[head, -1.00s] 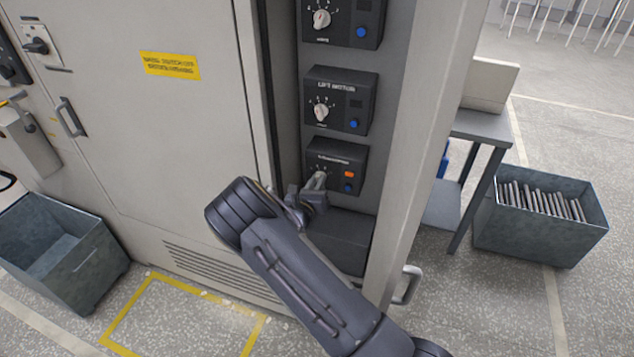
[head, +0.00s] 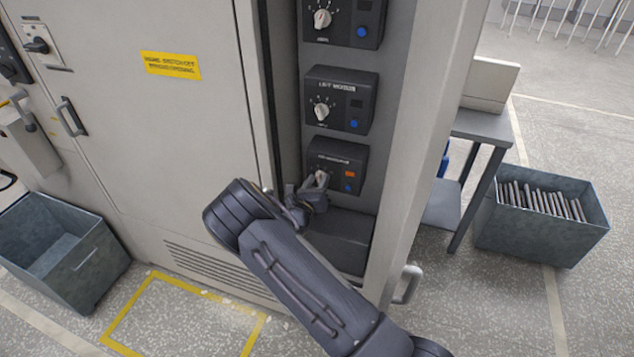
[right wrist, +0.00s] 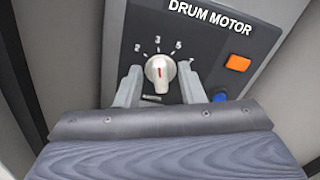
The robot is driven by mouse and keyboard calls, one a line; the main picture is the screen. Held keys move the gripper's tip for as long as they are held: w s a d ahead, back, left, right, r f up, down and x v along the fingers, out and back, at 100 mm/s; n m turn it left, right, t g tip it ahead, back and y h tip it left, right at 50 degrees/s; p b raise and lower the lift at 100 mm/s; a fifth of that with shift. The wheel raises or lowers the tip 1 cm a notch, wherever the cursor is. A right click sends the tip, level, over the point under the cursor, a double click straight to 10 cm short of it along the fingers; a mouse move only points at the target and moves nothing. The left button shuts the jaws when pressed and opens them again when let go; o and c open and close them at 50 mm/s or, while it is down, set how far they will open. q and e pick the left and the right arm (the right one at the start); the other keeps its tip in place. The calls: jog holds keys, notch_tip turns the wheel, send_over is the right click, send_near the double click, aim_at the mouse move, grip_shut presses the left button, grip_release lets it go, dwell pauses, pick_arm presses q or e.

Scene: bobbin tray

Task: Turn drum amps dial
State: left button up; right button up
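The drum motor box (head: 335,158) is the lowest dial box in the cabinet bay, and in the right wrist view its face (right wrist: 200,40) reads "DRUM MOTOR". Its pale round dial (right wrist: 159,70) has a red pointer line standing nearly upright, near the 3. My right gripper (right wrist: 159,78) has one finger on each side of the dial, with a visible gap on both sides, so it is open around it. In the head view the right gripper (head: 312,188) is at the box's lower left and partly covers the dial. My left gripper is not in view.
An orange button (right wrist: 238,62) and a blue button (right wrist: 220,97) sit right of the dial. The lift motor box (head: 340,100) is above. The cabinet door (head: 150,120) stands left, and the bay's side wall (head: 425,130) right. Metal bins (head: 85,270) stand on the floor.

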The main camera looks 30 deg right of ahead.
jog(key=b+v, duration=0.1)
jog(key=v, duration=0.7)
dwell(0.6)
